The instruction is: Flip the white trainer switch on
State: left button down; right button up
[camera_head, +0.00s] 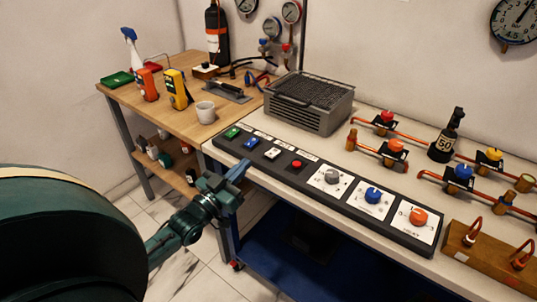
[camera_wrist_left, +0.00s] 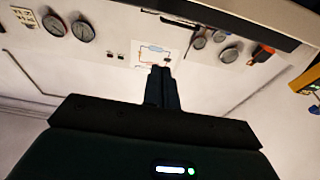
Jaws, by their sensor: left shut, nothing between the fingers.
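The white trainer switch (camera_head: 272,153) sits on the sloped dark panel (camera_head: 330,187) along the bench's front edge, between the blue switch (camera_head: 251,142) and the red button (camera_head: 297,164). Whether it is on or off is too small to tell. My left gripper (camera_head: 243,169) is shut and empty, in front of the panel and just left of and below the white switch in the picture, apparently not touching it. Its closed fingers also show in the left wrist view (camera_wrist_left: 162,86), where the switch cannot be made out. My right gripper is out of view.
A green switch (camera_head: 232,132) is at the panel's left end; grey, blue and orange knobs (camera_head: 418,216) are to the right. A grey grilled box (camera_head: 309,102) stands behind the panel. Valves on copper pipes lie at the right. A wooden bench (camera_head: 190,70) adjoins at the left.

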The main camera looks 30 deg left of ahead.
pick_arm(q)
jog(key=shift+w, duration=0.1)
notch_tip(320, 180, up, 2)
send_over(264, 162)
jog(key=shift+p, duration=0.3)
jog(key=shift+w+d+f, duration=0.1)
jog(key=shift+w+f, duration=0.05)
jog(key=shift+w, duration=0.3)
jog(key=f, duration=0.2)
jog(key=shift+s+f, duration=0.25)
jog(key=shift+f, duration=0.05)
jog(key=shift+s+f, duration=0.1)
jog(key=shift+f, duration=0.45)
